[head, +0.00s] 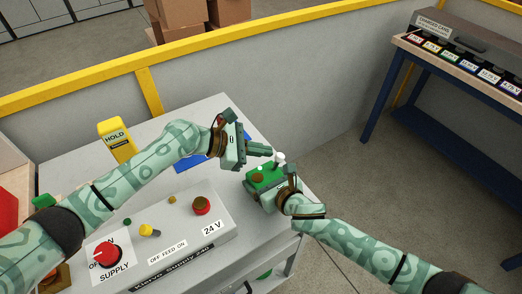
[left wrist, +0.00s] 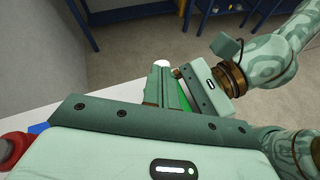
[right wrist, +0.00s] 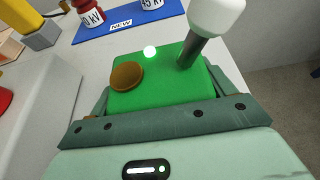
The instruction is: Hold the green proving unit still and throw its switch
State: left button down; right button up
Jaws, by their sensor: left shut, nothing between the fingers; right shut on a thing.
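The green proving unit (head: 257,180) stands near the right edge of the grey table. Its top (right wrist: 165,95) carries a brown round button (right wrist: 126,76), a small white lit spot (right wrist: 150,52) and a switch lever with a white knob (right wrist: 217,14). The lever looks tilted in the right wrist view. My right gripper (head: 268,190) is shut on the unit's body from its near side. My left gripper (head: 268,150) is shut and empty, its tips close beside the white knob. In the left wrist view the knob (left wrist: 161,64) shows just past the fingertips; I cannot tell whether they touch.
A grey supply box (head: 170,245) with a red knob (head: 104,254) and a red button (head: 201,206) stands at the front. A yellow HOLD block (head: 117,142) and a blue mat (right wrist: 128,22) lie behind. A grey wall with a yellow rail borders the table.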

pick_arm(q)
jog(key=shift+r, duration=0.65)
jog(key=w+a+r, duration=0.1)
jog(key=a+r, duration=0.6)
jog(key=r, duration=0.4)
jog(key=shift+w, duration=0.15)
jog(key=shift+a, duration=0.1)
